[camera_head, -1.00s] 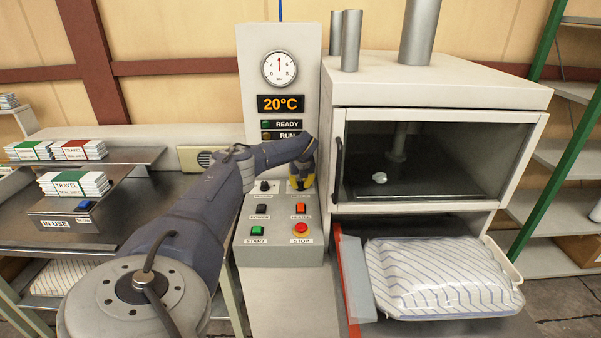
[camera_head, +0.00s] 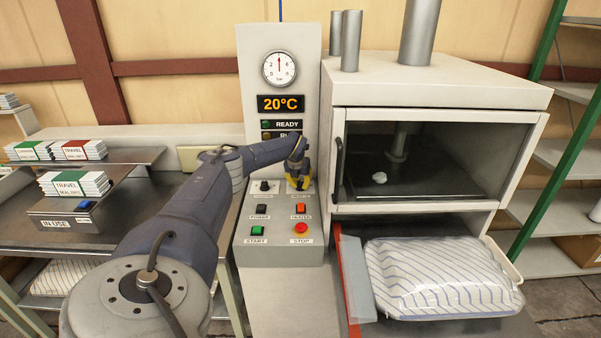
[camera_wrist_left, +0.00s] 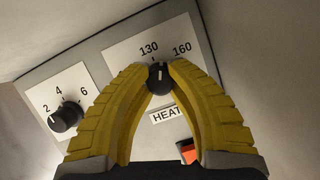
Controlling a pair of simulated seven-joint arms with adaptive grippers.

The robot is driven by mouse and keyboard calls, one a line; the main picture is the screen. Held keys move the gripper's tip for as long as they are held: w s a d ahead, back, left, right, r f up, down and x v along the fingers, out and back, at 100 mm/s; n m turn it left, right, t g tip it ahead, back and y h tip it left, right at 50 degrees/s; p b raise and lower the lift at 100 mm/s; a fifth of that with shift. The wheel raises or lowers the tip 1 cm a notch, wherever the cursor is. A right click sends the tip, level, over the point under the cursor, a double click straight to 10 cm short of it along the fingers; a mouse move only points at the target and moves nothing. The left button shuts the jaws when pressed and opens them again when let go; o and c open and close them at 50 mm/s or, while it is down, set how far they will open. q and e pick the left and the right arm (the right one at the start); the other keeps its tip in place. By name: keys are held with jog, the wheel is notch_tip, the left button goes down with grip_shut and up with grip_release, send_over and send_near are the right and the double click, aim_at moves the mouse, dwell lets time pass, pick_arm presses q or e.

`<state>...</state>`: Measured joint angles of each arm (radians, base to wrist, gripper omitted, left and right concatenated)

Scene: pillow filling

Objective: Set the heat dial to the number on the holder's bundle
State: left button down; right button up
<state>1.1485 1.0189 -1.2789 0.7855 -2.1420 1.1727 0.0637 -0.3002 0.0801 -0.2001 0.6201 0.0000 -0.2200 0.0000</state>
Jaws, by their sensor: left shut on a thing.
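The black heat dial (camera_wrist_left: 159,77) sits on the white plate marked HEAT, its white mark pointing up between the printed 130 and 160, nearer 130. My left gripper (camera_wrist_left: 160,65), with yellow fingers, is shut on the dial; in the head view the gripper (camera_head: 298,184) covers it. The holder marked IN USE (camera_head: 58,223) carries a white bundle with a green band (camera_head: 75,188) labelled TRAVEL; its seal number is too small to read. My right gripper is out of view.
A second dial (camera_wrist_left: 65,117), marked 2, 4, 6, is left of the heat dial. Below are power, heater, start and red stop buttons (camera_head: 301,227). The display (camera_head: 281,104) reads 20°C. A striped pillow (camera_head: 440,278) lies at the right. Other bundles (camera_head: 82,149) lie on the shelf.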

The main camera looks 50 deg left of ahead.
pick_arm(q)
jog(key=m, duration=0.2)
jog(key=m+h, duration=0.1)
jog(key=m, duration=0.1)
jog(key=shift+a+r+t, duration=0.15)
jog(key=shift+t, duration=0.25)
jog(key=shift+w+m+h, duration=0.1)
jog(key=shift+m+h, duration=0.6)
jog(key=shift+m, duration=0.7)
jog(key=c, duration=1.1)
grip_release()
jog(key=shift+c, duration=0.2)
jog(key=v, duration=1.1)
jog(key=shift+s+r, duration=0.25)
jog(key=shift+r, duration=0.05)
